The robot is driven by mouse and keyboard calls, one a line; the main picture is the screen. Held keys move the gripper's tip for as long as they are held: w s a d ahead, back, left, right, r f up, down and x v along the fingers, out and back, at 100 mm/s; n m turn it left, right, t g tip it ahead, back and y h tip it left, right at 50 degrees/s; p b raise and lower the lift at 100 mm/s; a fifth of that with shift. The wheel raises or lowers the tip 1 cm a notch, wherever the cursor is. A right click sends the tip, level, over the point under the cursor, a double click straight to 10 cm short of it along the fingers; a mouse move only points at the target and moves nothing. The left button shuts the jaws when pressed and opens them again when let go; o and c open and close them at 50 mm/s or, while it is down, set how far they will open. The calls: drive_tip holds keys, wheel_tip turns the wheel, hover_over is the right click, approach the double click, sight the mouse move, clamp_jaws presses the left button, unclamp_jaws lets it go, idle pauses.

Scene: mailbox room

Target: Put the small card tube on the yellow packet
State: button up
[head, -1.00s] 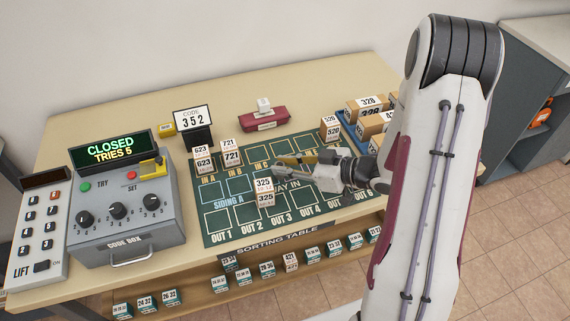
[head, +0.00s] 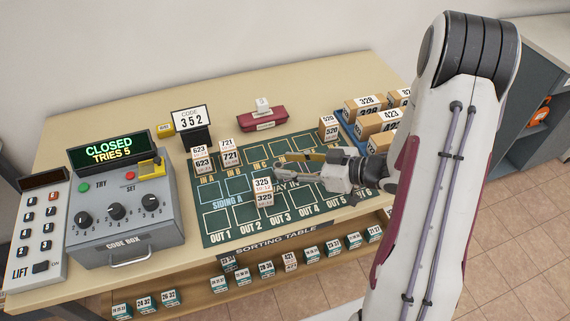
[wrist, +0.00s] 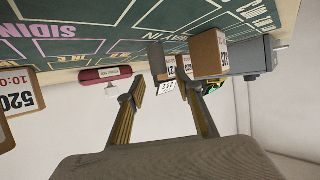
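I see no card tube in either view. A small yellow box-like item (head: 166,129) sits at the back of the table, left of the code sign; I cannot tell whether it is the yellow packet. My gripper (head: 299,167) is over the green sorting mat, behind and to the right of the stacked 325 boxes (head: 264,191). In the wrist view its two fingers (wrist: 165,92) are apart with nothing held between them. The 325 stack shows beyond the right finger as a brown box (wrist: 209,52).
A maroon case with a white piece (head: 264,118) stands at the back. The 623 (head: 202,160) and 721 (head: 230,152) stacks stand on the mat's left, the 520 stack (head: 328,128) at its back right. Parcels (head: 376,122) fill a blue tray. The grey code box (head: 124,215) reads CLOSED.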

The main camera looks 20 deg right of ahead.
drive_tip(key=v, duration=0.9)
drive_tip(key=shift+s+d, duration=0.3)
drive_tip(key=shift+r, duration=0.1)
idle(0.4)
drive_tip(key=w+d+r+m+t+h, duration=0.1)
drive_tip(key=w+d+r+m+h, duration=0.1)
drive_tip(key=w+d+r+h, duration=0.5)
drive_tip(key=s+r+m+h, duration=0.4)
drive_tip(key=r+h, duration=0.2)
drive_tip(key=r, duration=0.2)
drive_tip(key=s+a+m+g+y, duration=0.1)
drive_tip(key=s+a+g, duration=0.1)
drive_tip(key=s+a, duration=0.6)
drive_tip(key=s+a+m+g+y, duration=0.2)
drive_tip(key=s+a, duration=0.7)
drive_tip(key=s, duration=0.4)
drive_tip(key=shift+s+r+g+y, duration=0.25)
drive_tip(key=shift+r+g+y, duration=0.05)
drive_tip(key=shift+r+g, duration=0.1)
